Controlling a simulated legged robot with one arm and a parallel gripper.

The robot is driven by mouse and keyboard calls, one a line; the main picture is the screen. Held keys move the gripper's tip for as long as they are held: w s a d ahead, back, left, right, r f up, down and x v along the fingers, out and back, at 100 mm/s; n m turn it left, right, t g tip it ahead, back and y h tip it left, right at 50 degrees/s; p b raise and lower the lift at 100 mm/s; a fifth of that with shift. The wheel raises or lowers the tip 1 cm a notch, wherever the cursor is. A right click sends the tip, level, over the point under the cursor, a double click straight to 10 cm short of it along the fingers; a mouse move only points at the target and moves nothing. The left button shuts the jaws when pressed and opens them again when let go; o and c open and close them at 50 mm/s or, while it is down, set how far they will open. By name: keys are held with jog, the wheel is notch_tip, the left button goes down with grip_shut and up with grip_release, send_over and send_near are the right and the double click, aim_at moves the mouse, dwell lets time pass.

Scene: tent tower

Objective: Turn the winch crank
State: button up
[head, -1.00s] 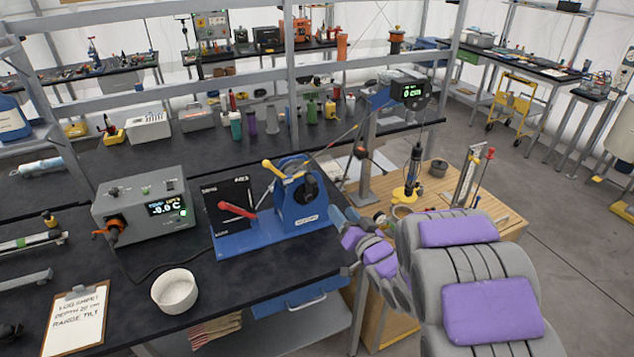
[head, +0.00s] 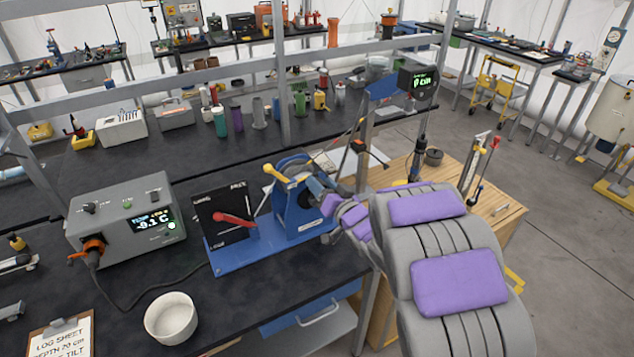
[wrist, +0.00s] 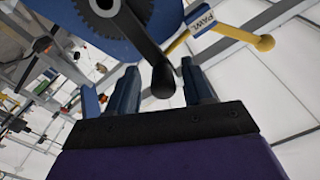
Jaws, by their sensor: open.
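The blue winch (head: 295,212) stands on the black bench in the head view. Its crank is mostly hidden there behind my gripper (head: 318,190), which is at the winch's right side. In the wrist view the dark crank arm (wrist: 137,38) runs down from the toothed gear hub to a black handle knob (wrist: 163,82). My gripper (wrist: 159,70) is open, one finger either side of the knob. Whether a finger touches it I cannot tell. The yellow pawl lever (wrist: 265,42), labelled PAWL, is right of the crank; it also shows in the head view (head: 276,173).
A panel with a red lever (head: 235,219) stands left of the winch. A grey control box (head: 125,222) and a white bowl (head: 171,318) are further left. A readout (head: 419,82) hangs behind. A wooden table (head: 495,212) is at right.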

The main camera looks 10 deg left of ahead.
jog(key=shift+a+f, duration=0.1)
jog(key=shift+a, duration=0.8)
jog(key=shift+w+d, duration=0.1)
jog(key=shift+d, duration=0.7)
jog(key=c, duration=0.3)
jog(key=shift+a, duration=0.25)
grip_shut()
